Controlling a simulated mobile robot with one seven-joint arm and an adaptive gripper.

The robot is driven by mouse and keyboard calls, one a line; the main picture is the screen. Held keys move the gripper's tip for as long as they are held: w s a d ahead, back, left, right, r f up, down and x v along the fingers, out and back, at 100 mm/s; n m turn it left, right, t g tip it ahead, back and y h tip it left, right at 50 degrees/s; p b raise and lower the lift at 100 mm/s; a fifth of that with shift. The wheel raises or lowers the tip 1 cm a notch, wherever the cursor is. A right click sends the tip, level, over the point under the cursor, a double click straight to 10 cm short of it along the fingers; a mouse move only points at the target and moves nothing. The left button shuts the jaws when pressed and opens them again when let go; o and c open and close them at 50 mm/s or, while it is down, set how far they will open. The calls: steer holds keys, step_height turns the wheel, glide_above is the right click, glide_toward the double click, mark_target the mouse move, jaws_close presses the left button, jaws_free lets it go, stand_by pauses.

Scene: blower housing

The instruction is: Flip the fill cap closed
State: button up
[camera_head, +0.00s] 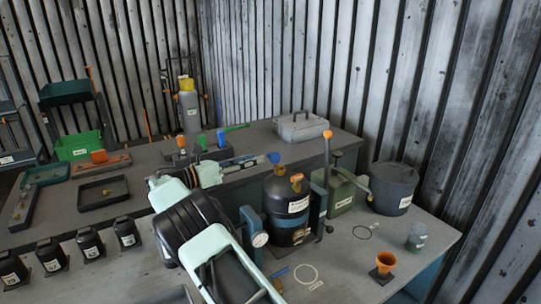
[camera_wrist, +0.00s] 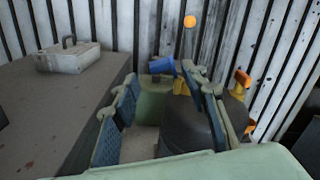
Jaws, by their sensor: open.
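The black tank (camera_head: 287,212) stands on the right-hand bench with a white label on its side. A blue cap-like piece (camera_head: 273,158) stands up at its top, and an orange piece (camera_head: 296,179) sits beside it. I cannot tell for certain which is the fill cap. My gripper (camera_head: 243,164) is open and empty, close to the left of the blue piece. In the wrist view my gripper (camera_wrist: 165,105) has its two fingers apart. The blue piece (camera_wrist: 189,68) shows between them, partly behind the right finger, above the dark tank top (camera_wrist: 186,132).
A green can (camera_head: 341,190) with an orange-topped lever and a dark lidded pot (camera_head: 393,188) stand behind the tank. An orange funnel (camera_head: 385,263) and a small jar (camera_head: 417,236) are at right. A grey box (camera_head: 301,126) sits on the rear bench.

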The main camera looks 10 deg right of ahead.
mark_target(269, 155)
steer(key=x, duration=0.7)
steer(key=shift+d, duration=0.2)
steer(key=shift+c, duration=0.7)
steer(key=c, duration=0.9)
steer(key=shift+c, duration=0.2)
